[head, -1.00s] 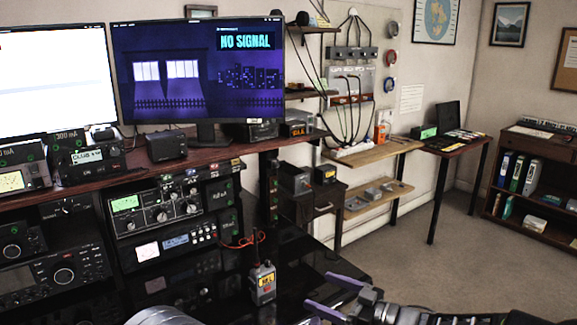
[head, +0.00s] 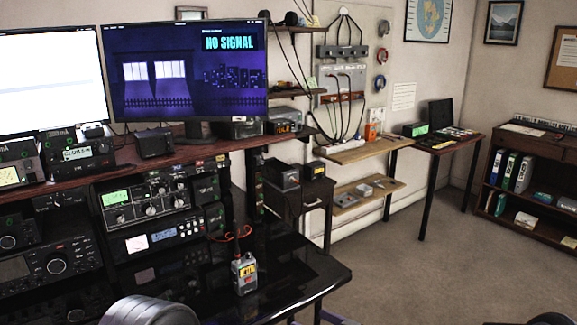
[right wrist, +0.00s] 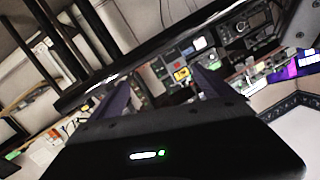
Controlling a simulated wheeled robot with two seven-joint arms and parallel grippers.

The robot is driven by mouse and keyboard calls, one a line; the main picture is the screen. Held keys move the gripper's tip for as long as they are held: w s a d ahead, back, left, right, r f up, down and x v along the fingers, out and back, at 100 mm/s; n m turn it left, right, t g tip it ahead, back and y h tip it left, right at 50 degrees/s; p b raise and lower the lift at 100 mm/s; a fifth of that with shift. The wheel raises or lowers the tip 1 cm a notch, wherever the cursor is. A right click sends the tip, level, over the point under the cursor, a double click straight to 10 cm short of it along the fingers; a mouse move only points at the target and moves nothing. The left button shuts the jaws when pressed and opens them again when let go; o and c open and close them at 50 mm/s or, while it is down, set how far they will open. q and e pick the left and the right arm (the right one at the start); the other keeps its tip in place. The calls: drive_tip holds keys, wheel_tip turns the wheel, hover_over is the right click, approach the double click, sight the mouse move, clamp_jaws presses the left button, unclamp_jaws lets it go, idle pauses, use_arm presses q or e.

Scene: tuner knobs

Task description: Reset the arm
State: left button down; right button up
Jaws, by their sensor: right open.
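The tuner unit with a green display and several knobs (head: 150,208) sits in the rack under the wooden shelf in the head view. A small grey box with an orange label (head: 244,275) stands on the black desk, with a red cable above it. My right gripper (right wrist: 165,92) is open and empty in the right wrist view, its two purple fingers apart. In the head view only a purple sliver of it seems to show at the bottom edge. My left gripper is not in view; a rounded grey part of mine shows at the bottom.
A monitor reading NO SIGNAL (head: 188,75) stands on the shelf. Free carpet (head: 430,275) lies to the right, before a bookcase (head: 530,195).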

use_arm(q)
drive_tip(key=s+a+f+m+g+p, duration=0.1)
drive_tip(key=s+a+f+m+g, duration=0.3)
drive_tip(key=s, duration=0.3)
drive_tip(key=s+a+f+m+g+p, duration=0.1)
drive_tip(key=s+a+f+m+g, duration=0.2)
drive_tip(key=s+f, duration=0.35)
use_arm(e)
drive_tip(key=s+a+f+m+g+h, duration=0.2)
drive_tip(key=s+f+m+g+h, duration=0.25)
drive_tip(key=s+f, duration=1.05)
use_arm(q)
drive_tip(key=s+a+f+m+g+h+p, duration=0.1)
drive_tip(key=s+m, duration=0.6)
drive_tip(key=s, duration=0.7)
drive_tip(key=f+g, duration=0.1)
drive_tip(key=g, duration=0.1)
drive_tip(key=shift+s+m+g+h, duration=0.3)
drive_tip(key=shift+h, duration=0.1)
use_arm(e)
drive_tip(key=s+d+f+m+g+h, duration=0.1)
drive_tip(key=s+f+g, duration=0.2)
drive_tip(key=s, duration=0.7)
drive_tip(key=s+d+f+m+g+h, duration=0.1)
drive_tip(key=s+f+m+g+h, duration=0.1)
drive_tip(key=s, duration=0.8)
drive_tip(key=shift+s+d+f+g, duration=0.25)
drive_tip(key=shift+s+f+g, duration=0.1)
drive_tip(key=shift+f+g, duration=0.2)
